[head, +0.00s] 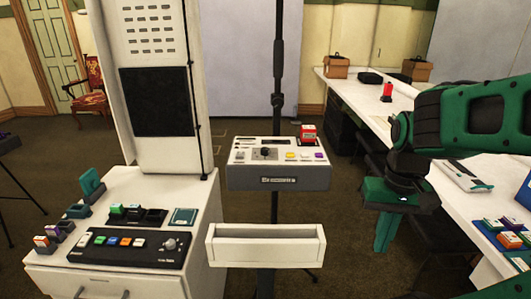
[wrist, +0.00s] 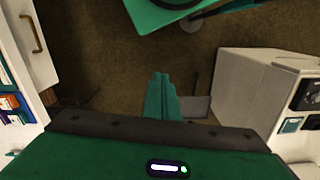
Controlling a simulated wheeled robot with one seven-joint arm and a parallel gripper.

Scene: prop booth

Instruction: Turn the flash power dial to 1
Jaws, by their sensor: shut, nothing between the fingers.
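A grey box with a white top (head: 278,177) is mounted on a black pole in the middle of the head view. A small black dial (head: 265,152) sits on its top panel, with coloured buttons to its right. The dial's pointer and numbers are too small to read. My gripper (head: 383,246) hangs to the right of the box, fingers pointing down, well apart from it. Its green fingers are together and empty, as the wrist view (wrist: 160,90) also shows, above bare floor.
A white cabinet (head: 100,205) at left carries a black control panel (head: 128,248) with a silver knob and buttons. A white open tray (head: 265,246) stands below the box. A long white table (head: 345,82) runs along the right. Carpet is free between box and gripper.

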